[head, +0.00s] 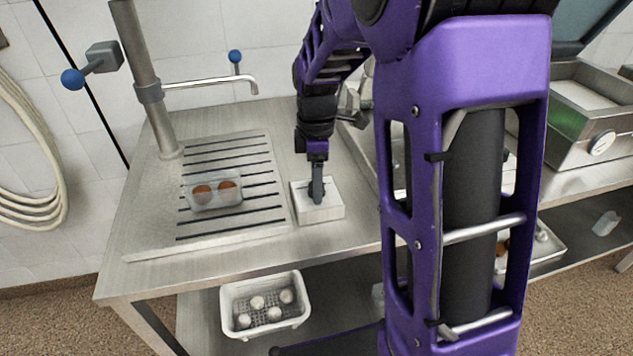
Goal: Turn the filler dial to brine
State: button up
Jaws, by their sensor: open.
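My gripper (317,190) points down at a small pale block-shaped box (319,211) on the steel counter, its fingertips at or just over the box's top. Its fingers are seen nearly edge-on, so the gap between them and any contact are unclear. The fingers cover the middle of the top, and I cannot make out a dial or markings there. A round white dial (601,143) shows on the front of a steel machine at the right; its marks are too small to read. I cannot tell which part is the filler dial.
A steel column (143,75) with a spout (210,82) and blue-ball levers stands at the counter's back left. A clear tray (214,193) with two brown round items sits on the slotted drainboard (232,150). A white perforated basket (264,305) with several pale items is below. My arm hides the centre right.

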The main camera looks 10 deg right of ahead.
grip_shut()
dwell(0.4)
jog(key=shift+m, duration=0.3)
jog(key=m+p, duration=0.1)
jog(key=m, duration=0.2)
jog(key=shift+m, duration=0.3)
jog(key=m+p, duration=0.1)
jog(key=m, duration=0.4)
jog(key=shift+p, duration=0.35)
jog(key=m+p, duration=0.1)
jog(key=m, duration=0.3)
jog(key=shift+m, duration=0.4)
jog(key=shift+m+p, duration=0.4)
jog(key=shift+m, duration=1.5)
